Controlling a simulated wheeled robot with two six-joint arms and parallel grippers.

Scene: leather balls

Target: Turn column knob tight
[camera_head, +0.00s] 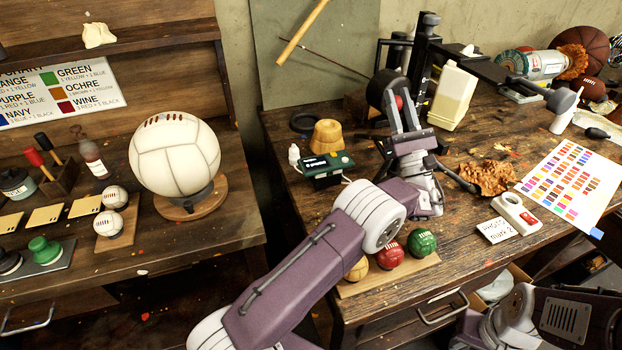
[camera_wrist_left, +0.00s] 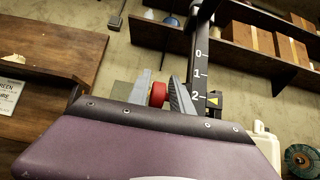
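The black column (camera_head: 425,50) stands upright at the back of the right-hand workbench. In the left wrist view the column (camera_wrist_left: 201,60) carries white scale marks. Its red knob (camera_head: 399,102) shows low on the column, partly covered by my gripper. My left gripper (camera_head: 402,101) is raised at the knob, one finger on either side. In the left wrist view the red knob (camera_wrist_left: 157,94) sits between the two fingers, close to the left finger, with a narrow gap to the right finger. My right gripper is out of view; part of my right arm shows at bottom right.
A cream bottle (camera_head: 452,96) stands right of the column. A green-topped device (camera_head: 326,166) and a wooden form (camera_head: 327,136) lie left of my gripper. Small red and green balls (camera_head: 421,242) sit near the bench front. A white ball (camera_head: 174,155) stands on the left bench.

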